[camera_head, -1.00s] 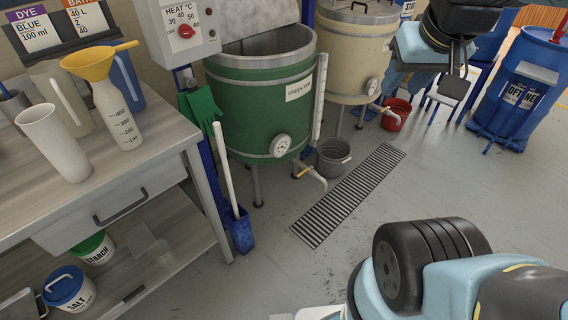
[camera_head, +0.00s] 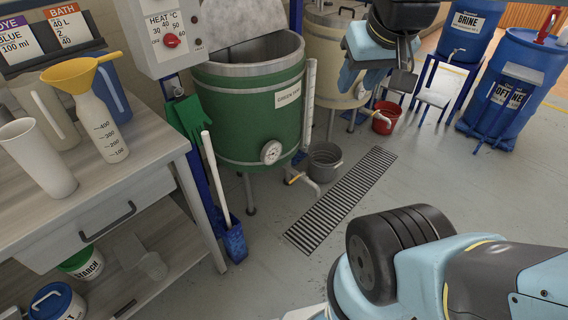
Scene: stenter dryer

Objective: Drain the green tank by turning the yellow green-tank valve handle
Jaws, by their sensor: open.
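The green tank (camera_head: 248,128) stands on legs left of centre, with a label and a round dial (camera_head: 271,152) on its front. Its drain pipe (camera_head: 309,185) comes out low on the right side, with the small yellow valve handle (camera_head: 293,179) on it. A grey bucket (camera_head: 325,161) stands just behind the spout, beside it. My gripper (camera_head: 403,84) hangs at the upper right, in front of the cream tank, well above and to the right of the valve handle. It is open and apart from everything; its fingers are partly hidden by the wrist.
A floor grate (camera_head: 343,201) runs right of the spout. The cream tank (camera_head: 331,60), red bucket (camera_head: 384,119) and blue drums (camera_head: 505,85) stand behind. A workbench (camera_head: 95,185) fills the left, with a blue holder (camera_head: 233,240) beside it. Open floor lies right of the grate.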

